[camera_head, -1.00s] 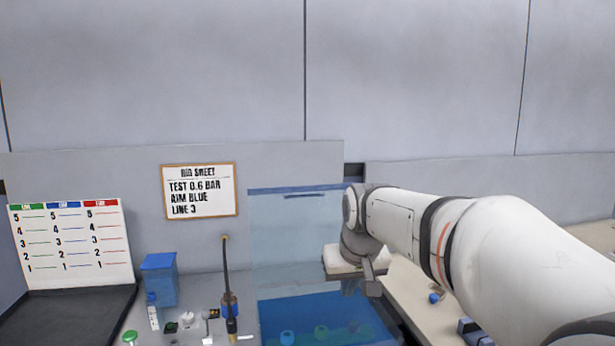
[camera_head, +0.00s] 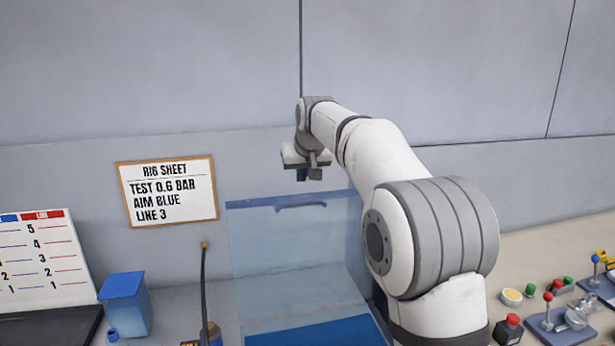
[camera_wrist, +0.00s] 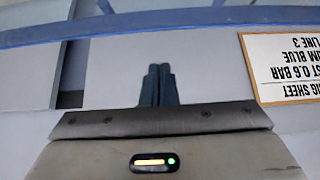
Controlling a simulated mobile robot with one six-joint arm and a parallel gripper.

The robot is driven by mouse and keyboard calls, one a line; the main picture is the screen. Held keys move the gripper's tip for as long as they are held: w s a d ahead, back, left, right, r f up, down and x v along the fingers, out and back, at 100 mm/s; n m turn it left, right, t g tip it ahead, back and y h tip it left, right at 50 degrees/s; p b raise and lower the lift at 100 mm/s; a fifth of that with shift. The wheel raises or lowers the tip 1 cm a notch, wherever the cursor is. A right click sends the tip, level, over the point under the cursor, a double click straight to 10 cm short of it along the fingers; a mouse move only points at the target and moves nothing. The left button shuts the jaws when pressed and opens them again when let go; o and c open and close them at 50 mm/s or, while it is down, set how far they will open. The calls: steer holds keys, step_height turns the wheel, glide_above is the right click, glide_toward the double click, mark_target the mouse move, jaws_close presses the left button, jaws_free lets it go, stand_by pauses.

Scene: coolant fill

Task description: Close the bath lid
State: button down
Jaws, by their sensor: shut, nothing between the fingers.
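The bath lid (camera_head: 270,245) is a clear panel with a blue top edge and a small blue handle (camera_head: 301,206). It stands raised, upright or nearly so, at the back of the bath (camera_head: 315,333), whose blue inside shows at the bottom of the head view. My gripper (camera_head: 303,175) appears just above the lid's top edge, close to the handle; I cannot tell whether it touches. In the wrist view my gripper's dark fingers (camera_wrist: 158,75) are together and empty, and a blue bar (camera_wrist: 200,19), apparently the lid's edge, crosses beyond them.
A rig sheet (camera_head: 168,190) hangs on the back wall. A blue container (camera_head: 124,303) and an upright dark hose or probe (camera_head: 204,290) stand left of the lid. Buttons and a clamp fixture (camera_head: 570,318) sit on the right bench.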

mark_target(304, 196)
steer(key=d+p+x, duration=0.1)
steer(key=p+x, duration=0.2)
steer(key=x, duration=0.6)
steer(key=s, duration=0.4)
steer(key=shift+d+r, duration=0.25)
